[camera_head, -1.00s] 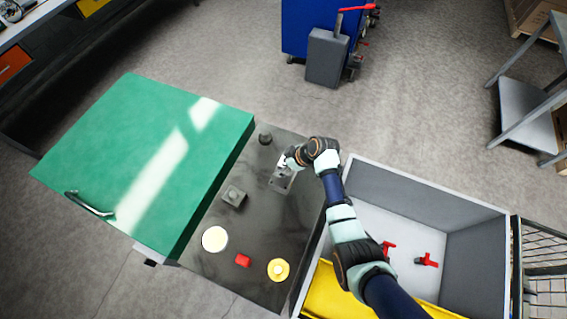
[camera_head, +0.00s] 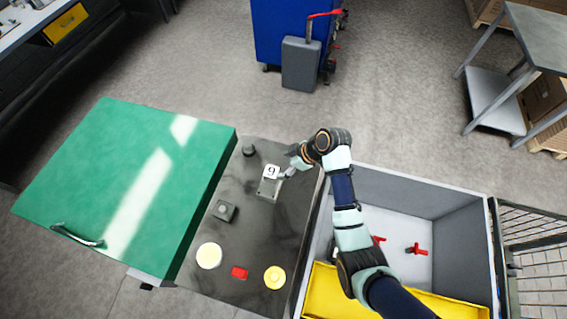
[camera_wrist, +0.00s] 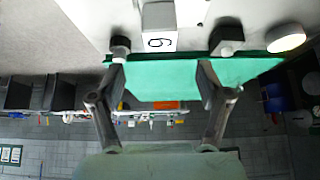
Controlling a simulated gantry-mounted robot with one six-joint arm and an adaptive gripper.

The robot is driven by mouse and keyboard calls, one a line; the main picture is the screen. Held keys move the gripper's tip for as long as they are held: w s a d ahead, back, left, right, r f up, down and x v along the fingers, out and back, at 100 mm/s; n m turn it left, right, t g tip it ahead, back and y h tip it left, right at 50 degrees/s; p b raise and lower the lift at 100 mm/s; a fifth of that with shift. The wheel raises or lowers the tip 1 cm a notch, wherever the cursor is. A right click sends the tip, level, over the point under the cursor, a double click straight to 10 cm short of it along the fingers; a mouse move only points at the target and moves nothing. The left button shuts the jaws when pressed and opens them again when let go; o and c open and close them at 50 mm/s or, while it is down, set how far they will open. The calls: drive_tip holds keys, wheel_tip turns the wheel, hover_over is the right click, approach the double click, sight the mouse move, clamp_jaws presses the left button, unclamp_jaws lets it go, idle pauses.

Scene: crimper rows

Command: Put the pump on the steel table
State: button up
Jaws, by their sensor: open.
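No object is clearly marked as the pump, so I cannot tell for sure which it is. A grey block with a white plate marked like a 6 or 9 (camera_head: 268,184) lies on a dark bench top; the marked block (camera_wrist: 159,28) also shows in the wrist view, beyond the fingers. My gripper (camera_head: 290,170) is just right of and above this block, apart from it. In the wrist view my gripper (camera_wrist: 162,78) has its fingers spread with nothing between them. A grey metal table (camera_head: 540,35), perhaps the steel table, stands at the upper right.
The bench also holds a dark knob (camera_head: 248,149), a dark box (camera_head: 225,211), a white disc (camera_head: 209,256), a red piece (camera_head: 240,272) and a yellow disc (camera_head: 275,277). A green cabinet (camera_head: 90,170) is left. A grey bin (camera_head: 470,215) with red-handled parts is right.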

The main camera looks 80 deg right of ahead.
idle(0.3)
drive_tip(key=w+a+r+n+t+h, duration=0.1)
drive_tip(key=w+a+r, duration=0.5)
drive_tip(key=w+a, duration=0.3)
drive_tip(key=w+a+r+t, duration=0.1)
drive_tip(key=w+a+r, duration=0.4)
drive_tip(key=w+a, duration=0.45)
drive_tip(key=s+a+r+t, duration=0.1)
drive_tip(key=a+r, duration=0.3)
drive_tip(key=a, duration=0.3)
drive_tip(key=s+a+r+t+y, duration=0.1)
drive_tip(key=a+r, duration=0.4)
drive_tip(key=a, duration=0.3)
drive_tip(key=s+a+r+t, duration=0.1)
drive_tip(key=a+r, duration=0.3)
drive_tip(key=a, duration=0.4)
drive_tip(key=shift+r+t, duration=0.15)
drive_tip(key=shift+t, duration=0.45)
